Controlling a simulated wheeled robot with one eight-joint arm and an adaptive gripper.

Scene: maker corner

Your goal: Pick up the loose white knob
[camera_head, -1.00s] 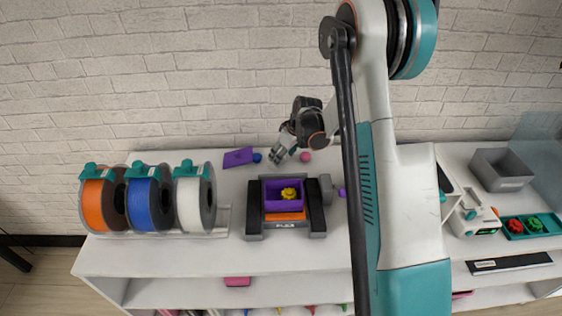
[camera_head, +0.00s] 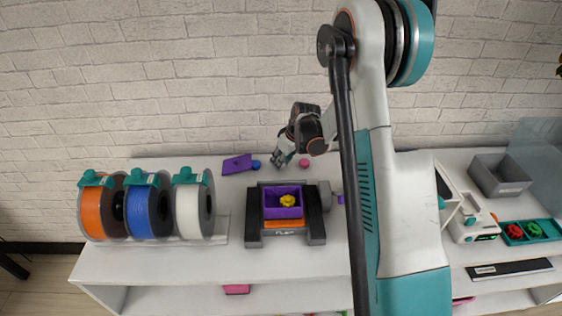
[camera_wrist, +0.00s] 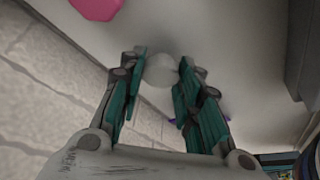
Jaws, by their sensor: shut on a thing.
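The white knob (camera_wrist: 160,70) shows in the wrist view as a pale round thing between my fingertips. My gripper (camera_wrist: 161,72) is shut on it, with one teal-and-grey finger on each side. In the head view my gripper (camera_head: 279,160) is near the back of the white table, between a blue knob (camera_head: 256,165) and a pink knob (camera_head: 304,163). The white knob cannot be made out in the head view. Whether it still touches the table is unclear.
A purple plate (camera_head: 237,164) lies left of the blue knob. Several filament spools (camera_head: 148,207) stand left. A brick wall (camera_head: 200,80) rises close behind.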

